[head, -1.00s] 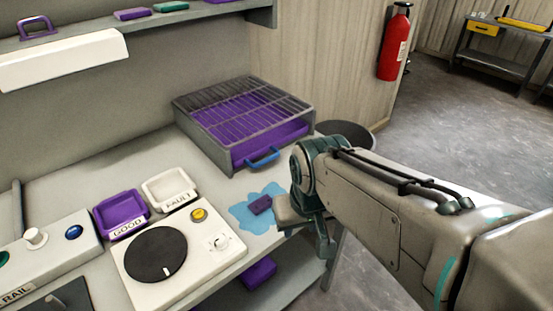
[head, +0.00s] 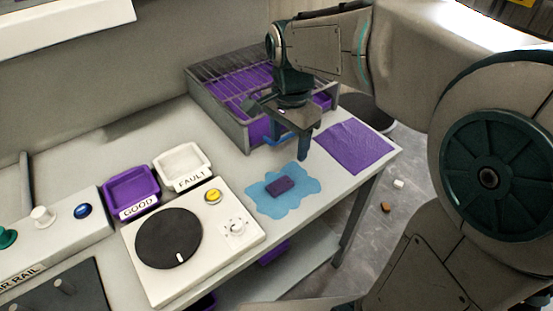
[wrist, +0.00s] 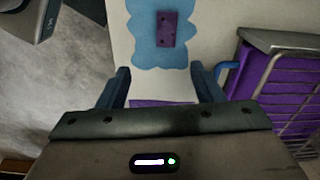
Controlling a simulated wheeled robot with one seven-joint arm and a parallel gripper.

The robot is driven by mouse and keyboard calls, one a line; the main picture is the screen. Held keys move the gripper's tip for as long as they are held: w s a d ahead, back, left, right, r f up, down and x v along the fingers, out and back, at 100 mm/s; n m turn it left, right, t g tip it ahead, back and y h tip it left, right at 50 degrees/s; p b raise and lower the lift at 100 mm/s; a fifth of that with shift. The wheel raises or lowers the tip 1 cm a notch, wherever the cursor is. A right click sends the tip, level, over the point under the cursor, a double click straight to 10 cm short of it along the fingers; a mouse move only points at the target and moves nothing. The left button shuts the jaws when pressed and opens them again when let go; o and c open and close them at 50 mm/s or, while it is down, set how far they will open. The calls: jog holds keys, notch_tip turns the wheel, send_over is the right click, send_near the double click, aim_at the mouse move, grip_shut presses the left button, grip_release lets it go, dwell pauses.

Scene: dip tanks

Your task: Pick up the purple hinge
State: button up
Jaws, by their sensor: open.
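The purple hinge (head: 280,187) is a small flat plate lying on a blue splash-shaped patch (head: 254,204) on the bench. In the wrist view the hinge (wrist: 166,29) shows dark holes and lies beyond my fingertips, roughly midway between them. My gripper (head: 290,148) is open and empty, above the bench between the hinge and the rack, apart from the hinge. Its two fingers also show in the wrist view (wrist: 160,76).
A purple-lined wire rack (head: 218,113) with a blue handle stands behind my gripper. A purple cloth (head: 358,148) lies at the bench's right edge. A white turntable unit (head: 208,268), the GOOD tray (head: 131,186) and the FAULT tray (head: 182,160) stand left of the hinge.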

aim_at(280, 184)
jog(key=shift+m, duration=0.6)
jog(key=f, duration=0.4)
jog(key=a+f, duration=0.1)
jog(key=f, duration=0.9)
jog(key=shift+w+a, duration=0.3)
jog(key=shift+w, duration=0.05)
jog(key=shift+r, duration=0.1)
jog(key=shift+c, duration=0.3)
jog(key=c, duration=1)
jog(key=shift+c, duration=0.2)
